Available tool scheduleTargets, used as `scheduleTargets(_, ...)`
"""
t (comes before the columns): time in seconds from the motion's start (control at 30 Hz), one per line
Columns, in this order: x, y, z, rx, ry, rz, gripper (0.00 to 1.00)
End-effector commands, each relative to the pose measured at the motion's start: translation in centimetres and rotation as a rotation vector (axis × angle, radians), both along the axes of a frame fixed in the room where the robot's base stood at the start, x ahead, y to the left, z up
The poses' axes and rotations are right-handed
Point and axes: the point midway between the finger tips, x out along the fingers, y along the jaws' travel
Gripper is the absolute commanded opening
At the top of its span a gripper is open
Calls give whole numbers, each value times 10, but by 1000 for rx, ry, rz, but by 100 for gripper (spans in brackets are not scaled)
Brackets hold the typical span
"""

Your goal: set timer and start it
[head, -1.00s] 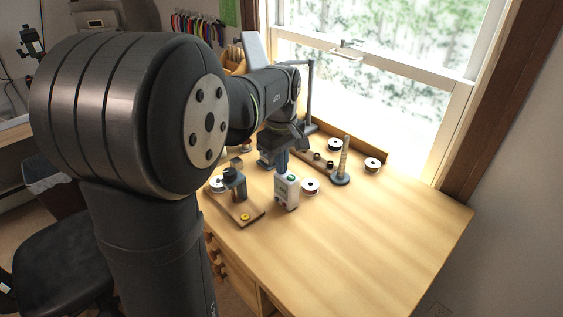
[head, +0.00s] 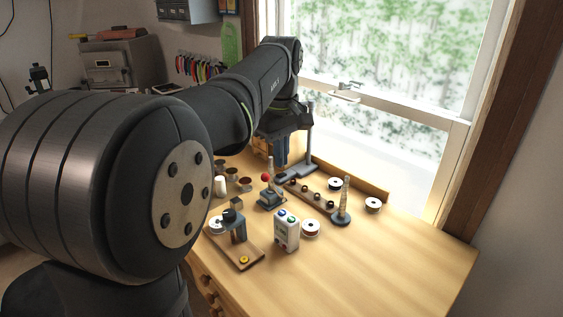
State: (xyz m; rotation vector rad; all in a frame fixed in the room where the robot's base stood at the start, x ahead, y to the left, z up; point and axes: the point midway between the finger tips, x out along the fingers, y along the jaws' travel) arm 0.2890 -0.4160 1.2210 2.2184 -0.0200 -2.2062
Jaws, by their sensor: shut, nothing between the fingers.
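A small white box (head: 287,236), which looks like the timer, stands upright on the wooden table. It has a blue button (head: 282,213) and a green button (head: 292,219) near its top. Small coloured marks show on its front, too small to read. My gripper (head: 281,164) is shut and empty, pointing down. It appears above the table and beyond the white box, apart from it. The exact gap between my fingertips and the things below is hard to judge.
A wooden board with a dark clamp-like fixture (head: 235,227) lies left of the box. A white spool (head: 310,228) is close at its right. A ring-stacked post (head: 344,205) and a red-knobbed device (head: 270,190) stand behind. The table's front right is clear.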

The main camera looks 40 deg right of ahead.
Motion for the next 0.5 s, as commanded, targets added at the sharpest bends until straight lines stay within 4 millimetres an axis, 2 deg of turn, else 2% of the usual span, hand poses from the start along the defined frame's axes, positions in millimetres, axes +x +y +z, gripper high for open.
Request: scheduleTargets(0.5,0,-1,4,9,5,0,0)
